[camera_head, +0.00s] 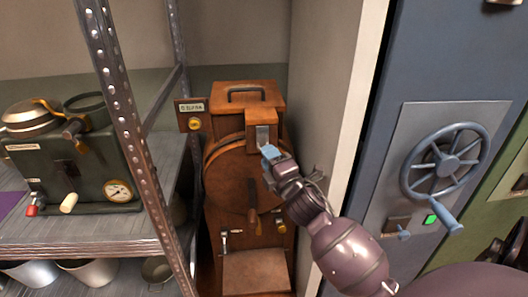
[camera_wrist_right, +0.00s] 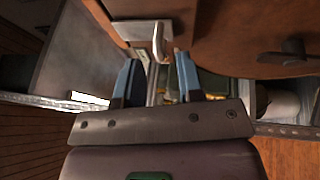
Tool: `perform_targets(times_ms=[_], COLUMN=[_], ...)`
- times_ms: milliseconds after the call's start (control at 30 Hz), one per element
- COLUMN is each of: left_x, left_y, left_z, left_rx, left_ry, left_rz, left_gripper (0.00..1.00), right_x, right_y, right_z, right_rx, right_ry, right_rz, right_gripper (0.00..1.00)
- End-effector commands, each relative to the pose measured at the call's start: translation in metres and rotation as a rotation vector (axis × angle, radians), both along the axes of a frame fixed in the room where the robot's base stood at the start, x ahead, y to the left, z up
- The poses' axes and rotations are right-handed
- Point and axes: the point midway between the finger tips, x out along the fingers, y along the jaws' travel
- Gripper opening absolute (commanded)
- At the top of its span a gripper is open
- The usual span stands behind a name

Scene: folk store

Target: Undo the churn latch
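The churn (camera_head: 232,178) is a brown wooden cabinet with a round drum front, standing between the shelf and a pale wall. A grey metal latch (camera_head: 262,135) sits on a wooden block at the drum's upper right. My right gripper (camera_head: 270,153) is just below the latch, its blue fingertips close to it. In the right wrist view the two blue fingers (camera_wrist_right: 158,72) are apart, and the latch's bent metal end (camera_wrist_right: 158,42) shows beyond and between their tips. I cannot tell whether they touch it. My left gripper is not in view.
A metal shelf (camera_head: 90,240) with a perforated post stands left of the churn, carrying a dark machine with a gauge (camera_head: 118,190). A pale wall edge (camera_head: 345,130) is close on the right. Beyond it, a blue panel has a handwheel (camera_head: 446,163).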

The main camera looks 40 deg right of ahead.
Motion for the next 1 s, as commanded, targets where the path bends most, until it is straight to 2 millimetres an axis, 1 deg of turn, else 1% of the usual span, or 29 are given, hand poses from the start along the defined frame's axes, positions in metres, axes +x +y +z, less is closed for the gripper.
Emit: perform_targets(times_ms=[33,100,200,333,600,833,1000], left_x=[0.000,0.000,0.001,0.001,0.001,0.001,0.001], left_y=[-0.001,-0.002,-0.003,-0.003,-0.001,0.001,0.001], left_z=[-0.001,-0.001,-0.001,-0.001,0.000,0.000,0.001], left_rx=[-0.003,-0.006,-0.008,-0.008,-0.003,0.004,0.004], left_ry=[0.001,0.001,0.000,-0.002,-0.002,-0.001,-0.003], left_rz=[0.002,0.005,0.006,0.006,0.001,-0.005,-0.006], left_gripper=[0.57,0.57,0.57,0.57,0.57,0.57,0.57], right_x=[0.007,0.014,0.021,0.026,0.026,0.026,0.026], right_y=[-0.001,-0.002,-0.003,-0.004,-0.004,-0.004,-0.004], right_z=[0.001,0.002,0.004,0.004,0.005,0.005,0.006], right_rx=[-0.001,-0.001,0.000,0.000,0.000,0.000,0.000], right_ry=[-0.001,-0.001,-0.001,0.000,0.000,0.000,-0.001], right_rz=[0.001,0.001,0.001,0.000,0.000,0.000,0.000], right_gripper=[0.35,0.35,0.35,0.35,0.35,0.00,0.00])
